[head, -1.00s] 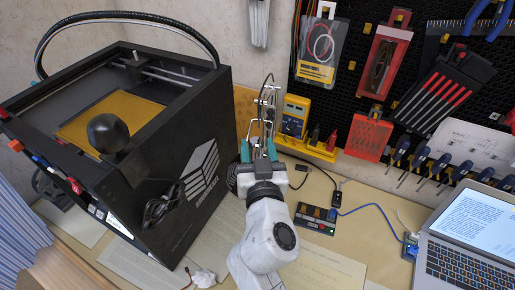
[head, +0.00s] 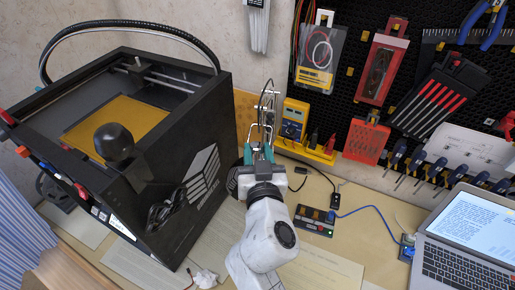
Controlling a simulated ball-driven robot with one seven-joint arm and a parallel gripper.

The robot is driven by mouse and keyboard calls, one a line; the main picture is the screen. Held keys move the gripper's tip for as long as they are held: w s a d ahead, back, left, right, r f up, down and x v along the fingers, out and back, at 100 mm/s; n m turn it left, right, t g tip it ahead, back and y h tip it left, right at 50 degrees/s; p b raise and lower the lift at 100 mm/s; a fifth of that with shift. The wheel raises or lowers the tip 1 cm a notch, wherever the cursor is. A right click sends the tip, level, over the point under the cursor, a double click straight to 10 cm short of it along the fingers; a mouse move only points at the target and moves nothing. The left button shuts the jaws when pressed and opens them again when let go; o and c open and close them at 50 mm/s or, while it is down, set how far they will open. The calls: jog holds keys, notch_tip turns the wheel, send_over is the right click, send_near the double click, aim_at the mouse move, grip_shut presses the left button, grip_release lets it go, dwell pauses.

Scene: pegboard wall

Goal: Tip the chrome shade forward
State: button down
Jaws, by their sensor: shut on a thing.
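A chrome lamp arm (head: 268,104) with thin rods and a dark cable stands behind my gripper, between the black printer and the yellow meter. My gripper (head: 258,152) has teal fingers pointing away from me, at the lower end of this chrome hardware. The fingers are shut on a part of the lamp, which I take to be the chrome shade. My gripper and wrist hide most of the shade, so its tilt cannot be told.
A large black printer (head: 205,145) stands close on the left. A yellow multimeter (head: 294,119) stands just right of the lamp. A small dark box (head: 315,221) with a blue cable and an open laptop (head: 468,240) lie to the right. Tools hang on the pegboard.

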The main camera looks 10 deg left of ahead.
jog(key=shift+w+r+g+p, duration=0.1)
jog(key=shift+r+g+p, duration=0.2)
jog(key=shift+p, duration=0.3)
jog(key=shift+f, duration=0.25)
jog(key=c, duration=0.7)
grip_release()
jog(key=shift+b+v, duration=1.2)
jog(key=shift+v, duration=4.2)
jog(key=shift+r, duration=0.1)
